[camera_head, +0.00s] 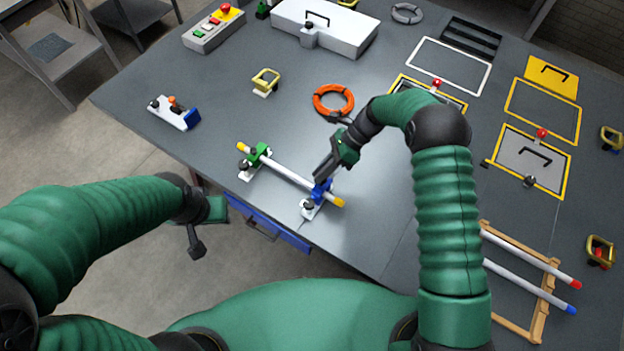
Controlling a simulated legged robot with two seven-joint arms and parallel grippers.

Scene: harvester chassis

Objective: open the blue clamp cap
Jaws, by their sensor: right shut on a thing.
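The blue clamp cap (320,192) is on the right-hand clamp near the table's front edge, around a white tube (290,178) with yellow ends. The green clamp cap (258,154) is on the left-hand clamp, around the tube's other end. Both clamps have white bases with black knobs. My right gripper (322,176) reaches down from the right and is shut on the blue clamp cap; its fingers partly hide the cap. My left gripper (205,232) hangs off the table's front edge, away from the clamps; its jaw gap is not clear.
An orange cable coil (333,100) lies behind the tube. A blue-and-white fixture (175,113) and a yellow handle (265,81) are to the left. A wooden rack (540,307) with tubes stands at right. A blue drawer (268,222) shows below the front edge.

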